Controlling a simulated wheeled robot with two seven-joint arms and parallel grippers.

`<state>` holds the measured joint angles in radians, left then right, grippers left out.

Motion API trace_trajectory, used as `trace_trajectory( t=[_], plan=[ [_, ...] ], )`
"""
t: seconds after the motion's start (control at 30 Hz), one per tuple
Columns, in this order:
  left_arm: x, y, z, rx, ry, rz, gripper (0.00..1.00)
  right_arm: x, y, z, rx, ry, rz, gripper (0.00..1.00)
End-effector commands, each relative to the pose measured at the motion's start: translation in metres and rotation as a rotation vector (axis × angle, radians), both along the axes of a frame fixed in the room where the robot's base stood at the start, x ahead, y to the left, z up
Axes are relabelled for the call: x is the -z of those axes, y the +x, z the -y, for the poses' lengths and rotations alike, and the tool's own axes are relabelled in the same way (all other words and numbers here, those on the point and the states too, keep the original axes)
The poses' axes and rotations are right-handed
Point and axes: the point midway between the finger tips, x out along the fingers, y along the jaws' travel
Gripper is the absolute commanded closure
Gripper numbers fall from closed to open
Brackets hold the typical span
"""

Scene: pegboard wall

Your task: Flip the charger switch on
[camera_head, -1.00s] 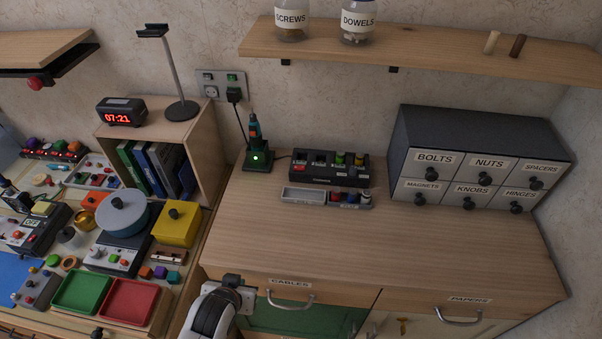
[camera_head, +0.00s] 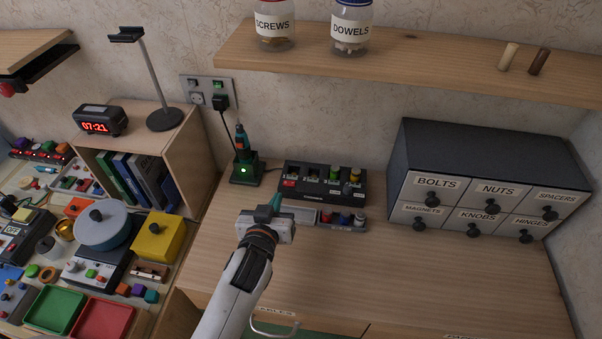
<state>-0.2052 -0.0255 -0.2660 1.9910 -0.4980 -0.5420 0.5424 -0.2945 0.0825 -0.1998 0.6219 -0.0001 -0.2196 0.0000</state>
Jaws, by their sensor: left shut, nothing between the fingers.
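The black charger (camera_head: 325,197) stands at the back of the wooden cabinet top, with several slots and a few coloured cells. A small red part that looks like its switch (camera_head: 289,182) is at its left end; its position is too small to read. My left gripper (camera_head: 274,201) is shut and empty, its dark teal fingers pointing toward the charger. In the picture it is just below and left of the red part, and I cannot tell the gap. It hides part of the grey tray (camera_head: 340,217) in front of the charger. My right gripper is not in view.
A green-lit dock with a tool (camera_head: 245,170) stands left of the charger, its cord running to a wall socket plate (camera_head: 208,92). A drawer cabinet (camera_head: 480,160) stands on the right. A shelf (camera_head: 430,62) with jars hangs above. The front cabinet top is clear.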

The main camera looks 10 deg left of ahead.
Motion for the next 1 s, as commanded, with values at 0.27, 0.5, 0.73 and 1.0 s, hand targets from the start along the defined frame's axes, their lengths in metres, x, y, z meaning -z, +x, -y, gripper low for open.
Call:
trace_trajectory(
  t=[0.27,0.5,0.73,1.0],
  plan=[
    [-0.005,0.004,0.004,0.007,-0.008,0.027,1.0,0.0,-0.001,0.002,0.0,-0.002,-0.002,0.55],
    [-0.005,0.009,0.004,0.006,-0.006,0.027,1.0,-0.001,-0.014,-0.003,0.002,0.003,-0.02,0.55],
    [0.002,0.044,0.004,0.006,-0.004,0.027,1.0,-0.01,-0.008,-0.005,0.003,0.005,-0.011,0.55],
    [0.017,0.098,0.006,0.007,-0.006,0.026,1.0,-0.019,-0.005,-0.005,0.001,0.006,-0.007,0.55]
  ],
)
